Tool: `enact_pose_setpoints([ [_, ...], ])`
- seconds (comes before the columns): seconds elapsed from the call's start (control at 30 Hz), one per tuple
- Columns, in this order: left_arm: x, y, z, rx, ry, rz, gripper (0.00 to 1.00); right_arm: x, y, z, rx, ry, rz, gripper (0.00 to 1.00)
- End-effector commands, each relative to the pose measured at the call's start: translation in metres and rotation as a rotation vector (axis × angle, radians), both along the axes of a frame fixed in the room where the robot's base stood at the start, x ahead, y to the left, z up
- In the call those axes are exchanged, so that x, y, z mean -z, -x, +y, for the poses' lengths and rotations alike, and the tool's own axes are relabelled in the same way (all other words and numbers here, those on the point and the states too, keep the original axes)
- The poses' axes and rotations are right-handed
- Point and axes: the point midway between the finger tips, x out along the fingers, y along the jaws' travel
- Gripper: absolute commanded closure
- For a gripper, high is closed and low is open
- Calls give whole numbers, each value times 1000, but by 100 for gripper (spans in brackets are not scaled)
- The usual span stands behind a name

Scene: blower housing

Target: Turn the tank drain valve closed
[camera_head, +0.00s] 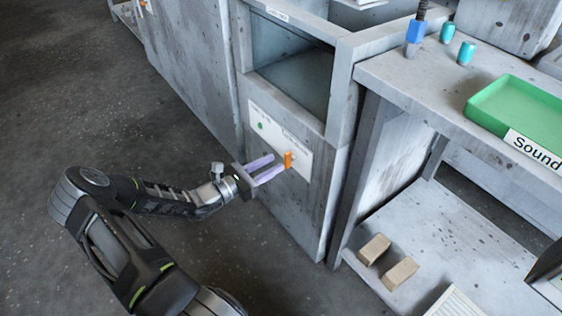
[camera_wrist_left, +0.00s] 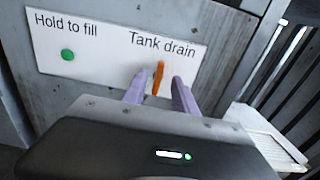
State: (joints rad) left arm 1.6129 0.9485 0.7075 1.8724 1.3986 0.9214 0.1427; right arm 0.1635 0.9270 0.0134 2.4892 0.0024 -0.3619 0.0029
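The tank drain valve has an orange handle (camera_head: 288,159) on a white panel (camera_head: 304,165) on the front of the grey tank cabinet. In the left wrist view the handle (camera_wrist_left: 158,78) stands nearly upright, tilted slightly, under the words "Tank drain". My left gripper (camera_head: 273,168) is open, with its two light purple fingers pointing at the panel. In the left wrist view its fingertips (camera_wrist_left: 157,83) lie on either side of the handle's lower part. I cannot tell whether they touch it. My right gripper is not in view.
A green button (camera_wrist_left: 68,55) labelled "Hold to fill" is left of the valve. An open basin (camera_head: 290,80) is above the panel. A workbench (camera_head: 415,85) with a green tray (camera_head: 520,105) stands to the right, two tan blocks (camera_head: 375,249) on its lower shelf. Floor at left is clear.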

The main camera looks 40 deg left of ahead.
Motion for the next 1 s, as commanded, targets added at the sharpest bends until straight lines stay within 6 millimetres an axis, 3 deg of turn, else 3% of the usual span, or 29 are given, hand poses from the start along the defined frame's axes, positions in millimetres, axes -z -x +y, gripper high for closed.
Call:
enact_pose_setpoints([
  [0.23,1,-33,-10,1,-1,0,66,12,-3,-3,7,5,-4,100],
  [0.6,0,-38,-11,-1,-1,1,67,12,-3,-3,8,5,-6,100],
  [1.0,0,-38,-11,-1,-2,0,100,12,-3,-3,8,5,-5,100],
])
